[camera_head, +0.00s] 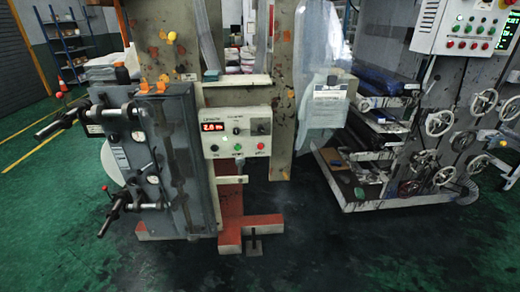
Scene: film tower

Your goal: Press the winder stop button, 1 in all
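The winder's control box (236,158) is a pale panel on the front of the winder, near the middle of the head view. It has a lit red number display (212,127) and dark knobs above a row of small buttons. A red button (261,146) sits at the right of that row, a green button (238,148) in the middle and a dark button (214,147) at the left. The labels are too small to read, so which one is marked stop cannot be read. Nothing covers the buttons. Neither of my grippers shows.
The grey winder housing (180,150) with protruding black shafts and handles stands left of the box. Its red base foot (250,222) reaches forward. A machine with several handwheels (440,122) and a white control cabinet (465,28) is at right.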

